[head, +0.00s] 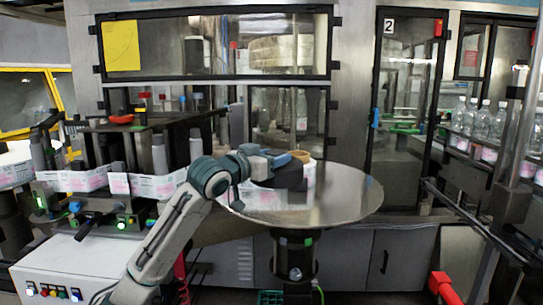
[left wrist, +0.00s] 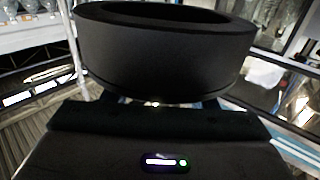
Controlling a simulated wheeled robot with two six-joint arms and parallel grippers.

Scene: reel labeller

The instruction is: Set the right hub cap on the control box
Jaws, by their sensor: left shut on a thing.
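In the left wrist view the hub cap (left wrist: 165,60) is a wide black cylinder with a raised rim, right in front of the gripper. The fingertips are mostly hidden. The control box (head: 100,265) is a white cabinet with coloured buttons at the lower left, well apart from the gripper. My right gripper is not in view.
The labelling unit (head: 130,145) with white-and-pink label rolls stands at the left, above the control box. A red shallow piece (head: 121,118) lies on top of it. Bottles (head: 480,120) stand at the right. The turntable's right side is clear.

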